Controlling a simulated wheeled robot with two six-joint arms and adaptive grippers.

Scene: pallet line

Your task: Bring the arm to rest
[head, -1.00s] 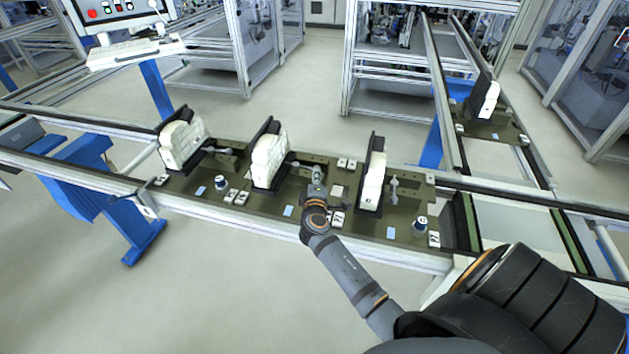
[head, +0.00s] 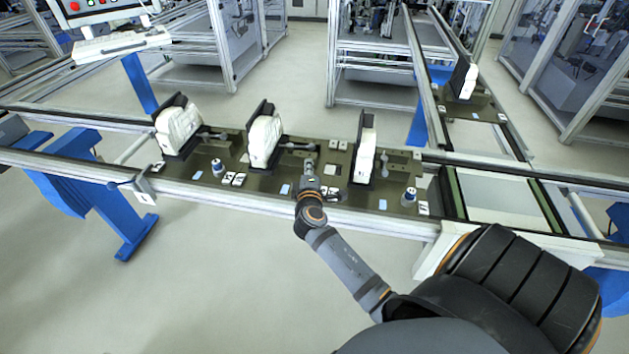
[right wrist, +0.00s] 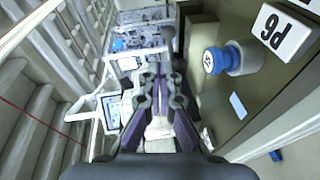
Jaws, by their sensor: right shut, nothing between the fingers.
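My right arm (head: 345,262) reaches up from the lower right in the head view. Its gripper (head: 309,172) is shut and empty, and appears over the near part of the pallet (head: 318,155), between the middle white part (head: 264,142) and the right white part (head: 365,155). In the right wrist view the gripper's fingers (right wrist: 158,85) are together with nothing between them. The pallet's green-brown plate (right wrist: 225,35) fills the right of that view, beside the fingers. My left gripper is not in view.
Another white part (head: 177,125) stands at the pallet's left. The conveyor rail (head: 250,200) runs along the near side. Open floor (head: 215,290) lies in front.

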